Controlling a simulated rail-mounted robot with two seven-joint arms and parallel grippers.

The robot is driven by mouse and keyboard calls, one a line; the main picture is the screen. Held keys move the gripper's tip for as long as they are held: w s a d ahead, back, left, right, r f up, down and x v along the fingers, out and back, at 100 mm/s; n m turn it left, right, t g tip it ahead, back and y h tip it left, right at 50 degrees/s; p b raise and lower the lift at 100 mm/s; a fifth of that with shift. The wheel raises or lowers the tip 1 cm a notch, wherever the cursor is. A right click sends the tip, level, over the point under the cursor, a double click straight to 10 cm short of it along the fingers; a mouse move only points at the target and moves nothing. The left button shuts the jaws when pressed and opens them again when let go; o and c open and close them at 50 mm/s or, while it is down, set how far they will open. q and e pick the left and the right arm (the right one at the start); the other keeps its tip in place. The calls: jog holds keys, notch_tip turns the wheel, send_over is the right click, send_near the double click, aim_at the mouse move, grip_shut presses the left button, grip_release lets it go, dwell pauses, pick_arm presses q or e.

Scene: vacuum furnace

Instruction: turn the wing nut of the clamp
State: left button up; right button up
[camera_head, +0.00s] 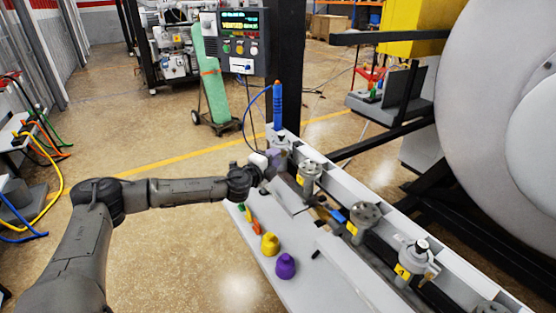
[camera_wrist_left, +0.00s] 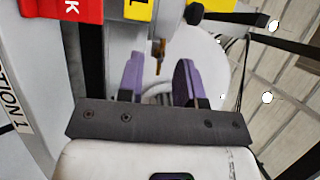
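My left gripper (camera_head: 265,164) is at the far end of the grey bench, beside the clamp (camera_head: 283,146); its fingers are small and partly hidden there. In the left wrist view its two purple fingers (camera_wrist_left: 160,62) stand apart, open. A small brass-coloured part that looks like the wing nut (camera_wrist_left: 158,55) shows in the gap between the fingertips, with no clear contact on either side. A pale round body (camera_wrist_left: 200,68) lies behind the fingers. The wing nut cannot be made out in the head view. My right gripper is in neither view.
More clamp fittings with yellow tags (camera_head: 310,176) line the rail towards the front right. A yellow knob (camera_head: 270,244) and a purple knob (camera_head: 285,266) stand on the bench. A blue upright handle (camera_head: 278,106) rises close behind my gripper. A large grey furnace door (camera_head: 500,100) fills the right.

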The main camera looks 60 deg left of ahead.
pick_arm(q)
jog(key=shift+x, duration=0.95)
jog(key=shift+w+d, duration=0.1)
jog(key=shift+w, duration=0.05)
jog(key=shift+c, duration=0.4)
grip_shut()
